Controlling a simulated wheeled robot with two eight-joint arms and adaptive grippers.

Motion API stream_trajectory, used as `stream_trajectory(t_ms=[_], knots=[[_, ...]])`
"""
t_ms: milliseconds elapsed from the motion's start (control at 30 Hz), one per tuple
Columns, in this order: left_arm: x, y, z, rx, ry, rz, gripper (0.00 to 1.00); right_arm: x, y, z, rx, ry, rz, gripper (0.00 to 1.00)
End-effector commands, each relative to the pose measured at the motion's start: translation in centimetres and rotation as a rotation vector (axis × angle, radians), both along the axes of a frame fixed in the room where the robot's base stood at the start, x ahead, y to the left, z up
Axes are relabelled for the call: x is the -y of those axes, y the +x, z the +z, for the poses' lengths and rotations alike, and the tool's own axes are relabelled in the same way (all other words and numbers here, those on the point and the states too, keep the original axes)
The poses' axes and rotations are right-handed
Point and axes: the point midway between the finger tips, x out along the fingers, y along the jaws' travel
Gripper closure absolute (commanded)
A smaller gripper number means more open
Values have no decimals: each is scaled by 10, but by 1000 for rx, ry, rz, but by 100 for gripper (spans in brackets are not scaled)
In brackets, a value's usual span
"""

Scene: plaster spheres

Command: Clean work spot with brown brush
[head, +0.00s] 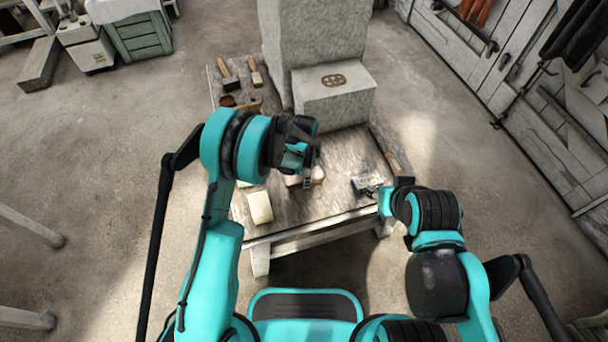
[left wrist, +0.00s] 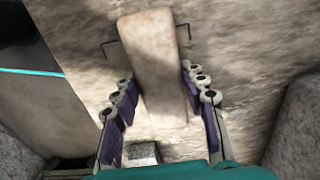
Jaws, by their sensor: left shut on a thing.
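My left gripper (head: 308,180) is over the front middle of the worn work table (head: 335,206), pointing down. In the left wrist view its purple-padded fingers (left wrist: 158,112) stand on both sides of a pale brown block-like piece (left wrist: 153,60), which I take to be the brown brush; the gripper is shut on it. The piece also shows in the head view (head: 305,182), partly hidden by the gripper. Thin dark bent lines show on the surface beside it. My right gripper (head: 370,184) is low over the table's right part; its finger gap is unclear.
A cream block (head: 260,207) lies at the table's front left. A tall stone block (head: 315,40) and a lower one (head: 335,100) with a round emblem stand at the back. Wooden-handled tools (head: 224,76) lie back left. A wooden-handled tool (head: 392,160) lies at the right edge.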

Motion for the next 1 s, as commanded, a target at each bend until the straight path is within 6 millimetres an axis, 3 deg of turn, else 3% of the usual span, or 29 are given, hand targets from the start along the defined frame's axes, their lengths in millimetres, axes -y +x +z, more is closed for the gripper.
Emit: stream_trajectory(t_ms=[467,1000], knots=[[0,0,-8,0,0,0,81,0,0,-1,0,0,0,60],[21,7,-7,0,0,-1,81,0,0,-1,0,0,0,60]])
